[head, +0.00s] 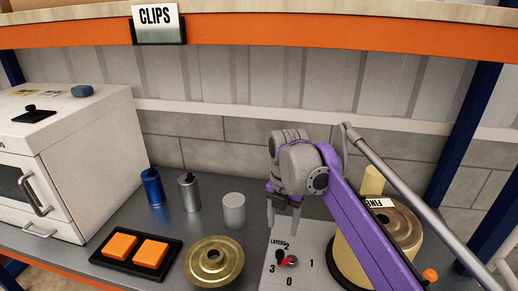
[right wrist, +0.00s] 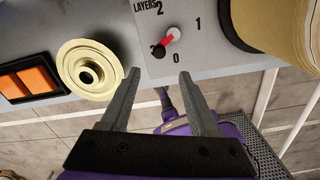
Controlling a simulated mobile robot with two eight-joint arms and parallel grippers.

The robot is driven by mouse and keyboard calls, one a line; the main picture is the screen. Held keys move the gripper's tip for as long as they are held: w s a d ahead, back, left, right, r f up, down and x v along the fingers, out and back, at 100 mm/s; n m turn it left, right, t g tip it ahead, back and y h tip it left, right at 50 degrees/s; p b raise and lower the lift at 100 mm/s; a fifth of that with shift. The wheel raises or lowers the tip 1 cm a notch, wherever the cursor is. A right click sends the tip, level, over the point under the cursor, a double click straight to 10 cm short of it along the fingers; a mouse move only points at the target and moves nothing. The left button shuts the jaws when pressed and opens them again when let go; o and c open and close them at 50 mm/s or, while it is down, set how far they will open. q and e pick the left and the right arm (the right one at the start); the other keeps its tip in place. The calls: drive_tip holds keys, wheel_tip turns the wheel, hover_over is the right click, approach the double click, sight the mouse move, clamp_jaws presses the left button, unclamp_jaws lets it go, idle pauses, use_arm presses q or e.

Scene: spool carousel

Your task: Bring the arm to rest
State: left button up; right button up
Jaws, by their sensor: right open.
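My right arm, purple with a grey wrist, comes in from the lower right in the head view. Its gripper (head: 284,212) hangs over the bench beside the layers dial plate. In the right wrist view the two fingers of the right gripper (right wrist: 156,88) stand apart with nothing between them. My left gripper is not in view.
A white cabinet (head: 75,150) is far left. A large spool (head: 400,222) labelled FINE stands right. An orange shelf edge (head: 270,29) crosses above.

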drive_tip(key=s+d+f+m+t, duration=0.2)
drive_tip(key=s+d+f+m, duration=0.2)
drive_tip(key=s+f+m, duration=0.4)
drive_tip(key=s+d+f+m+t, duration=0.3)
drive_tip(key=s+f+m, duration=0.6)
drive_tip(key=m, duration=1.2)
drive_tip(key=s, duration=0.4)
drive_tip(key=shift+s+d+m+t, duration=0.25)
drive_tip(key=shift+d+m+t, duration=0.05)
drive_tip(key=shift+d, duration=0.1)
drive_tip(key=shift+c, duration=1)
